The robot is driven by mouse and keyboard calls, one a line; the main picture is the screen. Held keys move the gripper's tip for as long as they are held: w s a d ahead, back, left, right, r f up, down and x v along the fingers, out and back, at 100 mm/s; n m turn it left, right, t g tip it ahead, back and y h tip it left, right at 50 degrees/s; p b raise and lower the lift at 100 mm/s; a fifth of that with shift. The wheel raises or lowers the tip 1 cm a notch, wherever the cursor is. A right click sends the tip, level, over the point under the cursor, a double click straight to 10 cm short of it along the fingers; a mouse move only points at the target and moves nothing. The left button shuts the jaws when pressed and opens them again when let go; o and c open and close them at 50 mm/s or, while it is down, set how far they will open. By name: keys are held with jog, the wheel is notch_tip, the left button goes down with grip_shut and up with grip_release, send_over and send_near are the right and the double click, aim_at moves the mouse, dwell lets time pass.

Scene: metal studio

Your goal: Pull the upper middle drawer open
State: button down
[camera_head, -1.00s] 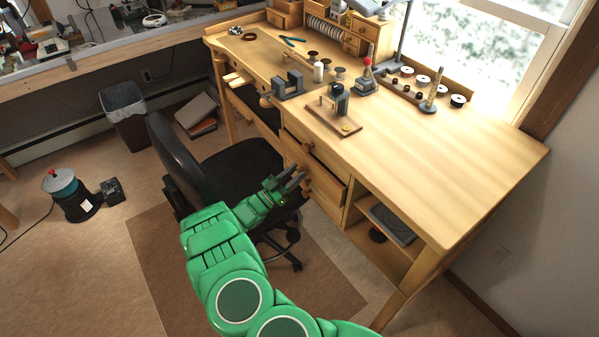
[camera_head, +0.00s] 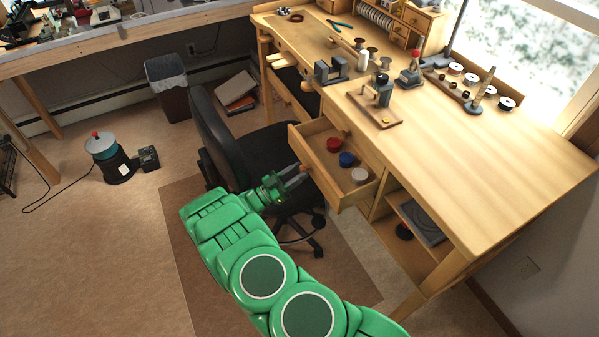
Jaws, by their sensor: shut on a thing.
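A wooden drawer (camera_head: 329,193) in the stack under the workbench stands pulled out. A red round item (camera_head: 334,145), a blue one (camera_head: 347,159) and a whitish one (camera_head: 360,175) lie inside it. Its front has a round wooden knob (camera_head: 305,169). My gripper (camera_head: 299,176) is at the drawer front, shut on this knob, with its fingers partly covering it.
A black chair (camera_head: 225,135) stands close left of the open drawer and my gripper. An open shelf (camera_head: 405,245) with a grey item is to the drawer's right. Tools and spools stand on the workbench top (camera_head: 480,150). The floor at left is mostly clear.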

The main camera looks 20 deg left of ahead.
jog(key=c, duration=0.8)
grip_release()
jog(key=shift+o, duration=0.2)
notch_tip(320, 180, up, 6)
jog(key=s+a, duration=0.2)
jog(key=shift+f, duration=0.1)
